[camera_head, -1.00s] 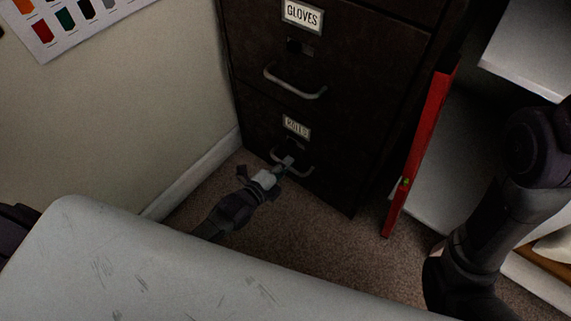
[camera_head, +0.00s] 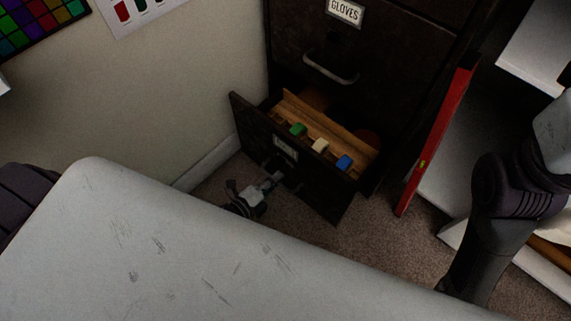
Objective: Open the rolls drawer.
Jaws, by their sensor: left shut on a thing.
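The rolls drawer (camera_head: 327,191) is the low dark drawer of the cabinet and stands pulled well out. Its small label (camera_head: 285,147) is too blurred to read now. Inside are brown folders (camera_head: 330,128) with green, cream and blue tabs. My left gripper (camera_head: 276,178) is at the front of this drawer, shut on its handle, which is mostly hidden by the fingers and shadow. My right gripper is not in view; part of my right arm shows at the right.
The gloves drawer (camera_head: 345,49) above is shut, with its own handle (camera_head: 330,70). A red level (camera_head: 437,138) leans upright between the cabinet and white shelves (camera_head: 540,50). A pale scuffed surface (camera_head: 190,245) fills the foreground. Carpet (camera_head: 400,235) shows beyond it.

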